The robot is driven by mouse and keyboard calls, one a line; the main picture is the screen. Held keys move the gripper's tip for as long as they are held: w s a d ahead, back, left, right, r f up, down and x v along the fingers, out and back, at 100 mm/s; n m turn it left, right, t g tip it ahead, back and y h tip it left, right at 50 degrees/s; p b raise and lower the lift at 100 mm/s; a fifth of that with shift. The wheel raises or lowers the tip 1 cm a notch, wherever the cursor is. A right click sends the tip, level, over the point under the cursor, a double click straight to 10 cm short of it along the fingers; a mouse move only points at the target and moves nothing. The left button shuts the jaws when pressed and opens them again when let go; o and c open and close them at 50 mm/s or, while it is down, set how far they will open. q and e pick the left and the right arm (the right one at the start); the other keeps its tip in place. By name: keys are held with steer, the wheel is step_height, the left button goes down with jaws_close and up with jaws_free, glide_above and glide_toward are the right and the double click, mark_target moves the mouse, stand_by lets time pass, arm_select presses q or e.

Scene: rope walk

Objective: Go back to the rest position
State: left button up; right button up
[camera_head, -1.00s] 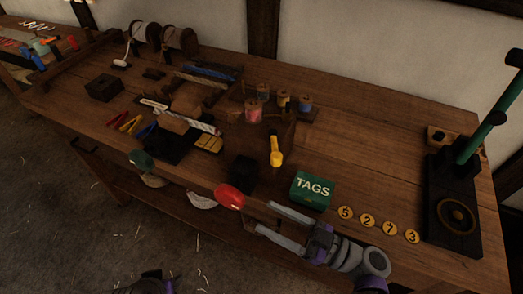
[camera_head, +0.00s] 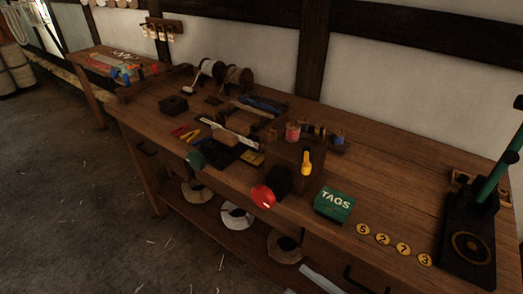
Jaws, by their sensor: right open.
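My right gripper (camera_head: 306,277) shows only in part at the bottom edge, in front of the workbench's front edge. A pale grey finger is in view, and most of the gripper and its arm are cut off below the picture. It is open, and I see nothing held in it. It is apart from the green TAGS box (camera_head: 334,204) and the red round knob (camera_head: 263,197) above it in the picture. My left gripper is out of view.
The long wooden workbench (camera_head: 393,185) holds tools, spools and a yellow-handled tool (camera_head: 306,162). Numbered yellow discs (camera_head: 382,239) lie near its front right. A black press with a green lever (camera_head: 497,165) stands far right. Rope coils (camera_head: 236,215) lie on the lower shelf.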

step_height(320, 180, down, 12)
steer(key=s+a+m+g+h, duration=0.2)
steer(key=a+m+g+h, duration=0.1)
steer(key=m+g+h, duration=0.3)
steer(key=s+d+f+m+g+h, duration=0.2)
steer(key=d+f+m+h, duration=0.15)
steer(key=d+h, duration=0.55)
arm_select(q)
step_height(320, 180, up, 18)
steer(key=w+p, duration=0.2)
steer(key=p, duration=1.4)
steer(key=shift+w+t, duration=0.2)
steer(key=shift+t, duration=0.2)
arm_select(e)
step_height(320, 180, up, 20)
steer(key=w+d+m+t+h, duration=0.1)
steer(key=w+d, duration=0.1)
steer(key=d, duration=0.1)
steer(key=shift+h, duration=0.3)
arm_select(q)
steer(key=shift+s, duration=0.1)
arm_select(e)
steer(key=shift+s+f, duration=0.1)
